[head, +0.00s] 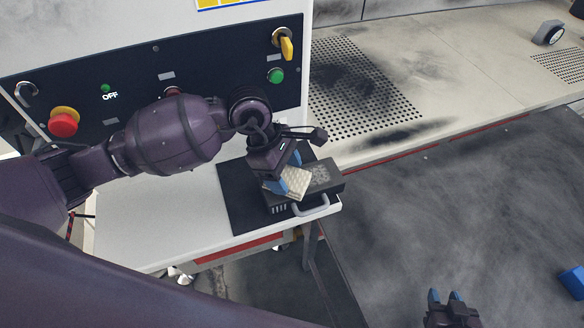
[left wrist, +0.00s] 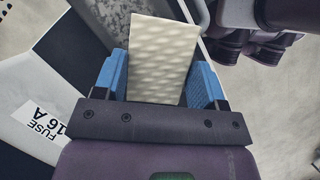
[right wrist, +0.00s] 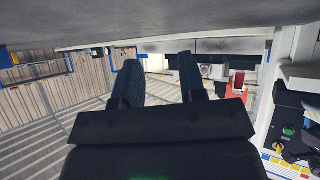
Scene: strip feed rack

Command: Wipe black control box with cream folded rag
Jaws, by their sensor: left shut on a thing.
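The cream folded rag (head: 295,183) is held in my left gripper (head: 282,174), between its blue fingertips. The rag (left wrist: 163,58) fills the space between the fingers in the left wrist view. The black control box (head: 325,178) lies on the dark mat at the right end of the white shelf, with a grey handle at its front. The rag is over the left part of the box top; whether it touches cannot be told for certain. My right gripper (head: 447,300) is low at the right, away from the box; its fingers are apart and empty in the right wrist view (right wrist: 160,85).
A dark mat (head: 236,193) lies under the box on the white shelf (head: 140,225). Behind is a black panel with a red button (head: 64,122), green button (head: 275,76) and yellow switch (head: 286,47). A perforated bench (head: 450,90) stands at the right.

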